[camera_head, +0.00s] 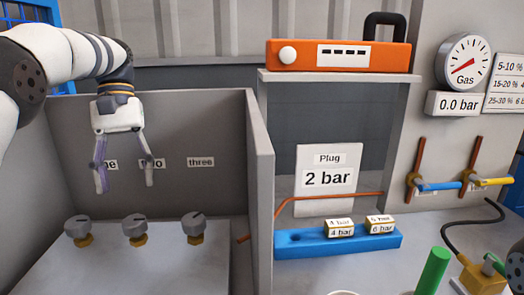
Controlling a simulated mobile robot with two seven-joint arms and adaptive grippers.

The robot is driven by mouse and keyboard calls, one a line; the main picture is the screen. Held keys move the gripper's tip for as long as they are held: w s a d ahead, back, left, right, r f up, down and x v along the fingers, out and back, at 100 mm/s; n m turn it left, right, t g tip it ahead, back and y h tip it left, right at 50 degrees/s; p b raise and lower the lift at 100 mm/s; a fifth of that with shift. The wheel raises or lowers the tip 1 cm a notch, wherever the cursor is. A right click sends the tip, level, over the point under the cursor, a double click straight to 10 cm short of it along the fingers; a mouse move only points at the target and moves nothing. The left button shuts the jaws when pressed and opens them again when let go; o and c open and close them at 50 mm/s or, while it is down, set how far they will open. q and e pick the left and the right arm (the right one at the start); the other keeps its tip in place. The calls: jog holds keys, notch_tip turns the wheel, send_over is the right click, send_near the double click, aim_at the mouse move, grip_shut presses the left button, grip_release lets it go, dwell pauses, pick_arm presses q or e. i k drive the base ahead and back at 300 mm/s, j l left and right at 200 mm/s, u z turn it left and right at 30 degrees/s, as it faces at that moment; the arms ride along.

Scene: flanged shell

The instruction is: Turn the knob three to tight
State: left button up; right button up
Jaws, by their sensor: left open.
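Knob three (194,224) is the rightmost of three grey knobs on brass bases, on a light grey surface inside a grey partition. Its label "three" (201,162) is on the wall behind it. Knob one (77,227) and knob two (135,225) stand to its left. My left gripper (124,188) is open and empty, pointing down above knobs one and two, up and left of knob three. Its fingers partly cover the labels for one and two. My right gripper is not clearly seen; a dark part shows at the right edge.
A grey divider (262,200) rises right of knob three. Beyond it are a blue block (290,242) with two labelled plugs, a "Plug 2 bar" sign (327,180), an orange unit (345,55), and a gauge (463,62) above "0.0 bar". A green cylinder (433,270) stands in front.

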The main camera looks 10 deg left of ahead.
aim_at(193, 224)
jog(key=k, duration=1.45)
